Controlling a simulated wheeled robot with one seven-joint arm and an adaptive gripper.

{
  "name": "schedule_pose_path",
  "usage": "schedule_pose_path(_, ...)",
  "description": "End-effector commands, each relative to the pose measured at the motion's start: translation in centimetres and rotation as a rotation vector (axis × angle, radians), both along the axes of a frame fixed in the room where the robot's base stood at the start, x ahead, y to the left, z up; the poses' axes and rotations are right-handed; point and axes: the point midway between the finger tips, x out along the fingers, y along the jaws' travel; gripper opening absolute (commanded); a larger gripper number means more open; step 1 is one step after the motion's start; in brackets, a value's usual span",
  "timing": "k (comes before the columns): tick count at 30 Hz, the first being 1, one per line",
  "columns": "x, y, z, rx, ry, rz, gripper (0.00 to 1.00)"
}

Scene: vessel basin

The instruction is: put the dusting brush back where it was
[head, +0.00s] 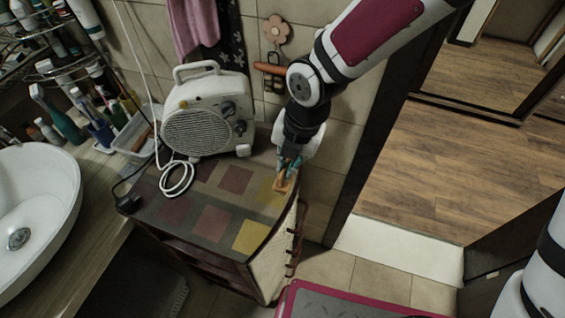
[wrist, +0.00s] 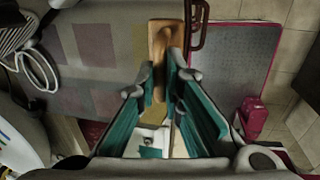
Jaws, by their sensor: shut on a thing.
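The dusting brush (head: 283,185) shows as a small tan wooden piece at the right edge of the patterned cabinet top (head: 212,225). My gripper (head: 289,167) is above it, pointing down, with teal fingers shut on it. In the wrist view the brush's wooden body (wrist: 172,38) runs up between the fingers of my gripper (wrist: 168,66). Its bristles are not clearly visible. I cannot tell whether the brush touches the cabinet top or hangs just above it.
A white fan heater (head: 205,112) with a loose white cord stands at the cabinet's back. A sink (head: 38,205) and cluttered counter lie left. A flower-shaped wall hook (head: 277,30) is behind my arm.

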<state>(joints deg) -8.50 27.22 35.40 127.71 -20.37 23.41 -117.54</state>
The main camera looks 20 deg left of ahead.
Motion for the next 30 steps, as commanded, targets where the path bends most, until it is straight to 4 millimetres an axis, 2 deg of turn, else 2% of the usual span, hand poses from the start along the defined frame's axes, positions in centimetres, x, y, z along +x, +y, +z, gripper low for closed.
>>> schedule_pose_path(3, 1.4, 1.2, -0.1, 0.001, 0.001, 0.0, 0.0)
schedule_pose_path(7, 2.1, 1.7, -0.3, -0.001, 0.001, -0.001, 0.0)
schedule_pose_path(16, 2.0, 1.8, -3.4, -0.002, 0.002, 0.001, 0.0)
schedule_pose_path(29, 2.2, 1.7, -4.2, -0.001, 0.0, 0.0, 0.0)
schedule_pose_path(30, 2.2, 1.7, -4.1, -0.001, 0.0, -0.001, 0.18)
